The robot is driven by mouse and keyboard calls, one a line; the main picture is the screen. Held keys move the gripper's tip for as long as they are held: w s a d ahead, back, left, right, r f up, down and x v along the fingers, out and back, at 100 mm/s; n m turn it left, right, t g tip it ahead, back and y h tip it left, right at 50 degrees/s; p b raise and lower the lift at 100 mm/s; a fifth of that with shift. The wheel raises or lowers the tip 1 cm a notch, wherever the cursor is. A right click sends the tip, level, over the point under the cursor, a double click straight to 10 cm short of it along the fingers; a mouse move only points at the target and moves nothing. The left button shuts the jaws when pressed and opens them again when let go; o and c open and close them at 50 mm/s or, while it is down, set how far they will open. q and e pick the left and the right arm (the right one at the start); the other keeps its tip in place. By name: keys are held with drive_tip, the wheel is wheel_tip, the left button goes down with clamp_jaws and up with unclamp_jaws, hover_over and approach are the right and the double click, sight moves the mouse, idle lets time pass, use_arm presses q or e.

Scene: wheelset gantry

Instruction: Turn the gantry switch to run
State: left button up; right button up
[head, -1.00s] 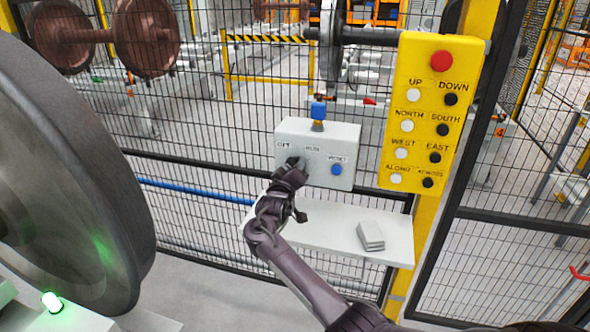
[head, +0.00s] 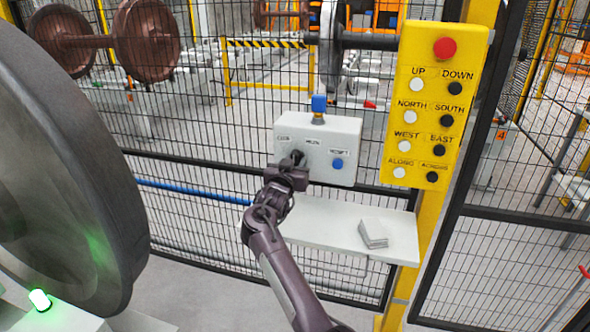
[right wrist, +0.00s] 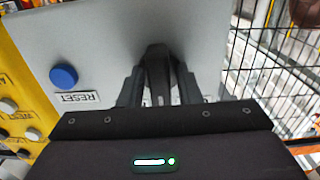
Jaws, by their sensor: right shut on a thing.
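The grey switch box (head: 345,132) is at the fence above a small white shelf. It carries labels along its top, a blue reset button (head: 337,163) and a blue fitting on top (head: 319,104). The rotary switch knob (right wrist: 158,75) is dark and sits on the box's left side in the head view. My right gripper (head: 297,160) is at the knob, its fingers shut on it; the right wrist view also shows the two fingers (right wrist: 157,88) on either side of it. The knob's pointing direction is mostly hidden by the gripper. My left gripper is not in view.
A yellow pendant panel (head: 434,110) with a red stop button stands right of the box. The white shelf (head: 330,228) below holds a small stack of grey plates (head: 373,234). A large wheel (head: 70,170) fills the left, with a green lamp (head: 40,300) near it. Black mesh fence stands behind.

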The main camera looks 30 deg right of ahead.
drive_tip(key=m+b, duration=0.1)
drive_tip(key=m, duration=0.1)
drive_tip(key=m+b, duration=0.1)
drive_tip(key=m, duration=0.1)
drive_tip(key=m+b, duration=0.2)
drive_tip(key=shift+f, duration=0.25)
drive_tip(key=shift+m+b, duration=0.5)
drive_tip(key=shift+m, duration=0.3)
use_arm(q)
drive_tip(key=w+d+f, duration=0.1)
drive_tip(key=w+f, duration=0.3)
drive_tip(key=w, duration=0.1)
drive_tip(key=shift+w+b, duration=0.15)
drive_tip(key=shift+b, duration=0.3)
use_arm(e)
drive_tip(key=shift+r+m, duration=0.15)
drive_tip(key=shift+m, duration=0.65)
drive_tip(key=o, duration=0.7)
